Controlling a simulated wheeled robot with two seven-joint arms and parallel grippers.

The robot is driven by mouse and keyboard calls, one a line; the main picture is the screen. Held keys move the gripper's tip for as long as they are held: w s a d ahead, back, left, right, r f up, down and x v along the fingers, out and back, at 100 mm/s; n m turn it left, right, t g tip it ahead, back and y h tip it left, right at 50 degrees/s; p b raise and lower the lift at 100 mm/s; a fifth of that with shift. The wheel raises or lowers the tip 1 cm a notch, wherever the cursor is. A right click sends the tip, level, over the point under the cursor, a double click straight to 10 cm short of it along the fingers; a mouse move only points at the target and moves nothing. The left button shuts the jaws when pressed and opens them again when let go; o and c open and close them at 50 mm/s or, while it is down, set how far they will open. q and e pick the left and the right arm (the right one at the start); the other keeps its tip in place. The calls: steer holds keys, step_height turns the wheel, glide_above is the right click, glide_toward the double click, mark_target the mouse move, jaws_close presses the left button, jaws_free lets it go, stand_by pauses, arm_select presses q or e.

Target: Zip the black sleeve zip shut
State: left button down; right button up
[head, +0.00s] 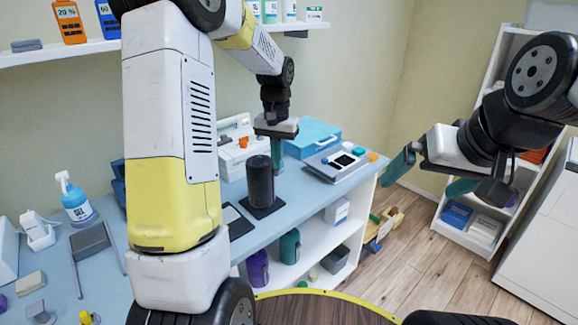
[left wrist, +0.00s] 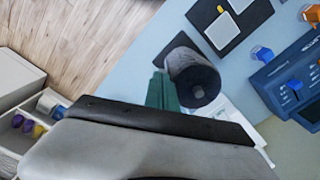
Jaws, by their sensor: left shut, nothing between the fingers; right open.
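The black sleeve (head: 261,183) is a dark upright cylinder on a flat dark base (head: 267,211) on the blue bench. In the left wrist view the dark cylinder (left wrist: 196,80) shows close beside my fingers. I cannot make out its zip or pull tab in either view. My left gripper (head: 277,168) points down just right of the sleeve's upper part, its green fingers shut and empty. In the left wrist view the fingers (left wrist: 162,92) overlap the cylinder's edge; I cannot tell whether they touch it. My right gripper (head: 420,184) is open and empty, off the bench to the right.
The blue bench (head: 295,215) also holds a white device (head: 237,145) behind the sleeve, a blue case (head: 312,138), a grey tray device (head: 340,161) and a pump bottle (head: 75,200). A white shelf unit stands at right.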

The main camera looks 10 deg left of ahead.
arm_select(q)
steer(key=shift+f, duration=1.7)
steer(key=shift+d+r, duration=0.1)
steer(key=d, duration=0.1)
steer(key=d+r, duration=0.1)
steer(key=d, duration=0.1)
steer(key=d+r, duration=0.1)
steer(key=shift+s+d, duration=0.15)
steer(key=shift+s, duration=0.15)
steer(key=s+a+r+t, duration=0.2)
steer(key=s+r+t, duration=0.1)
steer(key=s+r, duration=0.75)
steer(key=s+r+n+t+h, duration=0.1)
steer(key=s+r+t+h, duration=0.1)
steer(key=s, duration=1.1)
step_height(320, 180, up, 2)
steer(key=shift+a+t, duration=0.15)
steer(key=shift+t, duration=0.45)
